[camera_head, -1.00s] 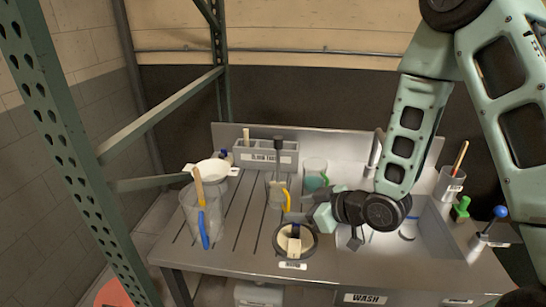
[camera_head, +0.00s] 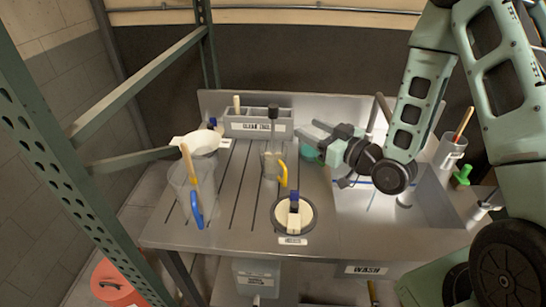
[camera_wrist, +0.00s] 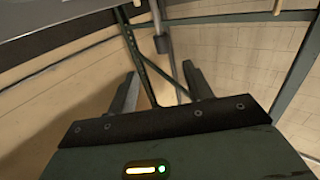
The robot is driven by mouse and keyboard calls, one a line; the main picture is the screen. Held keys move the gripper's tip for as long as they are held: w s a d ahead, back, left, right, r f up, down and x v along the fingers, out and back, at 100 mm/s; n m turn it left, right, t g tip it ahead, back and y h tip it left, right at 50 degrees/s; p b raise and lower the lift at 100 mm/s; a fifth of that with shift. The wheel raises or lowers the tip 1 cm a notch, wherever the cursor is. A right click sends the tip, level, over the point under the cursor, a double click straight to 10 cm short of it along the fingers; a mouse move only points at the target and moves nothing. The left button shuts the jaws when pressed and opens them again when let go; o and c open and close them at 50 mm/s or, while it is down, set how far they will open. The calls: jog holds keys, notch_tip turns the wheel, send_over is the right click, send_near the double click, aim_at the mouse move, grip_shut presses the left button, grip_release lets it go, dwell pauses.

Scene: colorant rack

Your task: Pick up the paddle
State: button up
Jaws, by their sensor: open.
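A wooden stick (camera_head: 187,162), which may be the paddle, leans upright in a clear pitcher with a blue handle (camera_head: 195,210) at the bench's left. My gripper (camera_head: 303,132) is over the back of the bench, right of the rod and apart from both. In the wrist view my gripper (camera_wrist: 160,88) has its two fingers wide apart with nothing between them.
A labelled grey rack (camera_head: 258,126) stands at the back, a white bowl (camera_head: 196,142) to its left. A round lidded container (camera_head: 294,214) sits at the front. The sink (camera_head: 410,205) is at right. A green metal upright (camera_head: 60,170) and rails frame the left side.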

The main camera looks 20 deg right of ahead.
aim_at(277, 113)
jog(key=shift+x, duration=6.75)
jog(key=shift+s+a, duration=0.1)
jog(key=shift+s, duration=0.05)
grip_shut()
